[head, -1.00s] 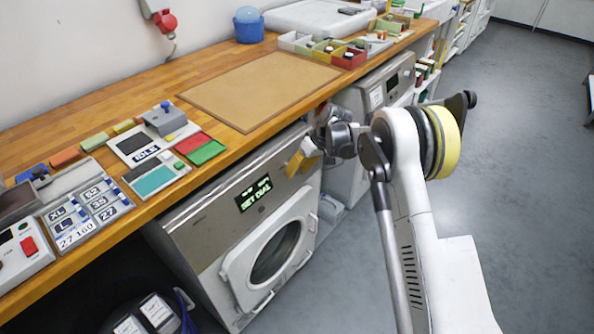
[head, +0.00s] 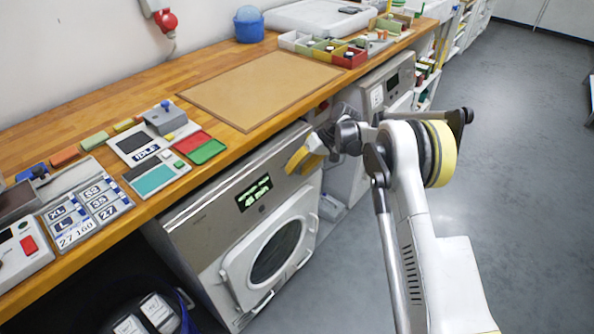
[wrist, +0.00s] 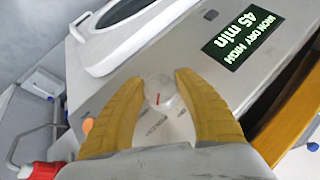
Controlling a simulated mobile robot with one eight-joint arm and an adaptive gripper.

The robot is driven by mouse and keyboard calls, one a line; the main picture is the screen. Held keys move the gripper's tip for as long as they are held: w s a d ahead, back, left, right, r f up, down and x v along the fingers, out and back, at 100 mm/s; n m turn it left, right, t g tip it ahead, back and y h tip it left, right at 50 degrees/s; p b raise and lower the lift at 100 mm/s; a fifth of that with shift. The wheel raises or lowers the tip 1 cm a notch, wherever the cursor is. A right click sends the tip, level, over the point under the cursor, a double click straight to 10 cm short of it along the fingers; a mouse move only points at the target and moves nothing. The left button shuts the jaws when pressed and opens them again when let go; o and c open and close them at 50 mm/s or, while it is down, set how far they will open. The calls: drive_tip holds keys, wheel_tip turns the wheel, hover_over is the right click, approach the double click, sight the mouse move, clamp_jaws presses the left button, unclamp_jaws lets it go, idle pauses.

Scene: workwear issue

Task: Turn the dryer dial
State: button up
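The dryer (head: 205,240) stands under the worktop with its round door shut. Its dial (wrist: 161,94) is a pale round knob with a red pointer line, on the grey panel in the wrist view. My gripper (wrist: 160,82) has its two yellow fingers on either side of the dial, close against its rim. In the head view my gripper (head: 305,160) is at the panel's right end and hides the dial. The dryer's display (wrist: 241,37) reads "45 min" and a line with "DRY HIGH". Printed marks show on the panel beside the dial.
The wooden worktop edge (head: 235,160) runs just above the panel. An orange round button (wrist: 88,126) is near my left finger in the wrist view. A second machine (head: 372,95) stands to the right. The floor (head: 520,180) on the right is clear.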

drive_tip(key=o, duration=0.5)
drive_tip(key=shift+a, duration=0.1)
drive_tip(key=shift+c, duration=0.2)
drive_tip(key=v, duration=1.2)
